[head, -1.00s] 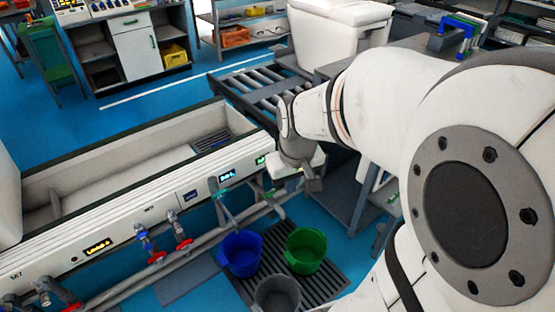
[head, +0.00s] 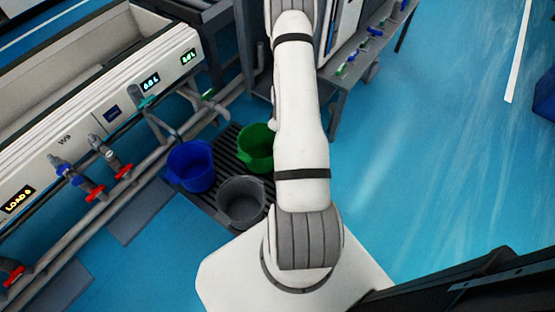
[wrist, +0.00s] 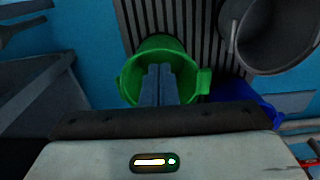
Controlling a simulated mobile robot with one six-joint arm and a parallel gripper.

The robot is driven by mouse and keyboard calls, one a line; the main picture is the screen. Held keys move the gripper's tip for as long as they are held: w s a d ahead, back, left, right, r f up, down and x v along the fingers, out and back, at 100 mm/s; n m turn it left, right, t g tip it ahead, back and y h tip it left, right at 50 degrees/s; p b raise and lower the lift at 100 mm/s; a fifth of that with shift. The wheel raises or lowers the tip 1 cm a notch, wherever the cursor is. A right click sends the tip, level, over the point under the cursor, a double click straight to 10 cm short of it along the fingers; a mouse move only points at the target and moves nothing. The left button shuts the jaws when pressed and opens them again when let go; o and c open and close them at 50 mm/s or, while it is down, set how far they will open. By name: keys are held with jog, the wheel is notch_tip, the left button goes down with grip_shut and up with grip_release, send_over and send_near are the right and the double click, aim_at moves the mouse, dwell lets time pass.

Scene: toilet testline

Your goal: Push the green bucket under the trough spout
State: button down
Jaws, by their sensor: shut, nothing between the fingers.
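The green bucket (head: 255,148) stands on the dark slatted grate, partly hidden by my arm in the head view. In the wrist view the green bucket (wrist: 187,88) is upright. My gripper (wrist: 158,70) is shut and empty, its fingers overlapping the bucket's opening; I cannot tell whether they reach inside. The gripper is hidden in the head view. The trough (head: 95,82) is at the left with grey spouts along its front. One spout (head: 162,128) points down near the blue bucket (head: 191,167); another spout (head: 217,108) is farther right, behind the green bucket.
A grey bucket (head: 241,202) stands in front of the green one on the slatted grate (head: 222,150). It also shows in the wrist view (wrist: 275,38). Pipes and red-handled valves (head: 124,172) run along the trough. Blue floor (head: 430,150) is clear at the right.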

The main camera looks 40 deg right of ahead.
notch_tip(320, 180, down, 18)
jog(key=s+d+b, duration=0.1)
jog(key=s+b, duration=0.1)
jog(key=b, duration=0.2)
jog(key=shift+w+a+r+b, duration=0.15)
jog(key=shift+w+a+r, duration=0.05)
jog(key=shift+w, duration=0.45)
jog(key=shift+w+a+r+b, duration=0.15)
jog(key=shift+w+b, duration=0.05)
jog(key=shift+w, duration=0.4)
jog(key=shift+w+a+r+b, duration=0.15)
jog(key=shift+w+a+r, duration=0.05)
jog(key=shift+w, duration=0.45)
